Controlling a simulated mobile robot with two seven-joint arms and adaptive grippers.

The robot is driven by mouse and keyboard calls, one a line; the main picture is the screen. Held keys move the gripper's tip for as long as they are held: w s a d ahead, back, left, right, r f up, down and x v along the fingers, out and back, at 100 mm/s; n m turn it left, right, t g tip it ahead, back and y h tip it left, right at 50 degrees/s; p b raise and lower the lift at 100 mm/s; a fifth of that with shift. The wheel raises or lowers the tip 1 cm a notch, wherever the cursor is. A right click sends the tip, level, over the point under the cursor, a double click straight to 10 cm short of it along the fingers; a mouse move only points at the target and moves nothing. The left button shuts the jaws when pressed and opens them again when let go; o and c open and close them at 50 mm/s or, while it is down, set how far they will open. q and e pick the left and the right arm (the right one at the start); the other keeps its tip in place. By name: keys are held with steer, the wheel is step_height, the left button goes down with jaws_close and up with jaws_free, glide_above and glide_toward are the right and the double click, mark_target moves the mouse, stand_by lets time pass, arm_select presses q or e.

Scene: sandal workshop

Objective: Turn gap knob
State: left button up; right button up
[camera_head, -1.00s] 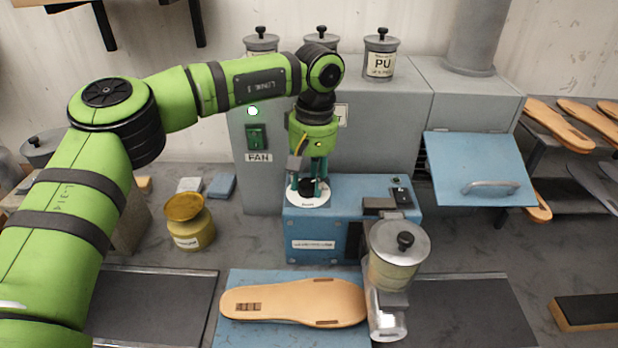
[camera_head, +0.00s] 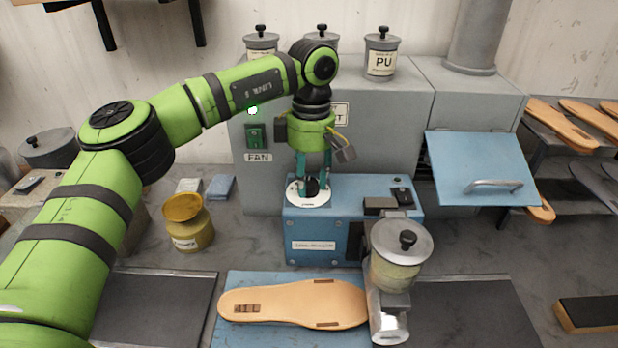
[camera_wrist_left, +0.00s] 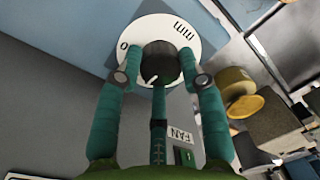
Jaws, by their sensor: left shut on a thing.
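The gap knob (camera_head: 312,187) is a small black knob on a white round dial (camera_head: 296,194) atop the blue machine (camera_head: 318,226). My left gripper (camera_head: 313,182) points down from above with its green fingers on either side of the knob, shut on it. In the left wrist view the black knob (camera_wrist_left: 160,63) sits between the two fingertips, with a white pointer line on it. The dial there (camera_wrist_left: 195,32) shows "mm" and a "0". The dial's other marks are hidden or too small to read. My right gripper is not in view.
A lidded glue cup (camera_head: 400,256) stands at the machine's front right. A tan sole (camera_head: 295,303) lies on a blue mat in front. A yellow pot (camera_head: 186,226) stands left of the machine. A grey cabinet with a green fan switch (camera_head: 253,136) rises behind.

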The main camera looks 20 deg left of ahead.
mark_target(308, 180)
arm_select(q)
steer(key=shift+f+n, duration=0.1)
steer(key=shift+n, duration=1.8)
steer(key=o, duration=1.1)
steer(key=shift+o, duration=0.2)
steer(key=shift+a, duration=0.1)
step_height(308, 180, up, 12)
steer(key=shift+w, duration=0.35)
